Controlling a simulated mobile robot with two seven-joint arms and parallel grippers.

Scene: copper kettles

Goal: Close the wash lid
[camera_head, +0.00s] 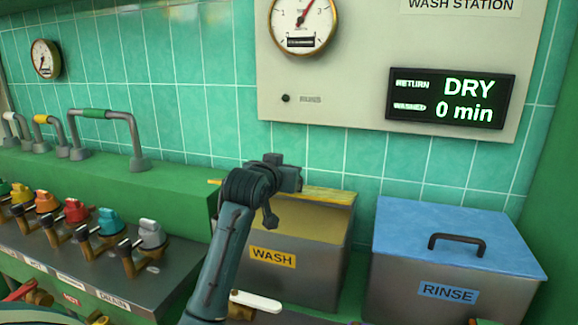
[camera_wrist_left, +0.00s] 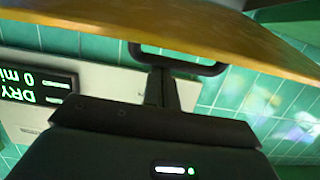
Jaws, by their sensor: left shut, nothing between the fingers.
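The grey wash tank (camera_head: 308,268), labelled WASH, stands at the centre of the head view. Its yellow lid (camera_head: 328,195) shows as a bright strip along the back of the tank top; how far it is raised is hard to tell. My left gripper (camera_head: 290,180) is over the tank top and covers part of it. In the left wrist view the lid (camera_wrist_left: 120,32) is a yellow-orange slab seen nearly edge-on, with a dark loop handle (camera_wrist_left: 205,70). My left gripper's shut fingers (camera_wrist_left: 163,88) overlap the handle in this view and hold nothing. My right gripper is out of view.
The rinse tank (camera_head: 425,287) with its flat blue lid (camera_head: 410,225) and dark handle stands close on the right. Coloured valve knobs (camera_head: 75,210) line the counter on the left. A wall panel with a DRY display (camera_head: 450,98) is behind.

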